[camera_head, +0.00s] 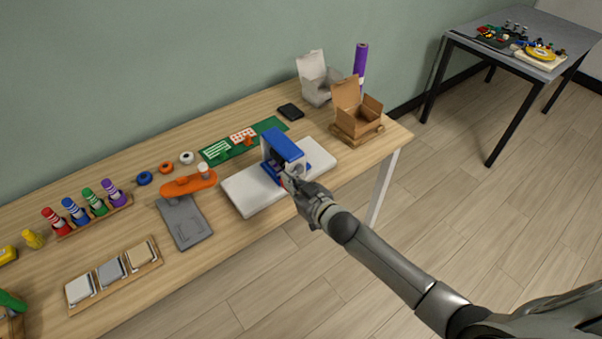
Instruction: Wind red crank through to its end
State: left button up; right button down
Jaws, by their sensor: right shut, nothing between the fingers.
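A blue device (283,149) with a grey front stands on a white base board (249,192) near the table's front edge. A small bit of red shows at its near side, beside my right gripper (292,180); this may be the crank, mostly hidden behind the fingers. My right gripper is shut with nothing between its fingers, close in front of the device. I cannot tell if it touches the crank. My left gripper is not in view.
An orange tool (188,184) and a grey tray (184,222) lie left of the board. A green mat (268,125) and a black item (291,111) lie behind. An open cardboard box (346,119) stands right. Marker-like bottles (76,210) stand left.

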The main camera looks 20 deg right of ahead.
jog(key=f+n+b, duration=0.1)
jog(key=f+n+h+b, duration=0.1)
jog(key=f+n+b, duration=0.1)
jog(key=a+f+n+b, duration=0.1)
jog(key=b, duration=0.1)
jog(key=shift+s+f+n+t+h, duration=0.15)
jog(key=shift+f+n+t+h, duration=0.2)
jog(key=shift+n+t+h, duration=0.05)
jog(key=shift+d+f+n+t+b, duration=0.1)
jog(key=shift+f+n+t+b, duration=0.35)
jog(key=shift+n+b, duration=0.6)
jog(key=shift+f, duration=0.1)
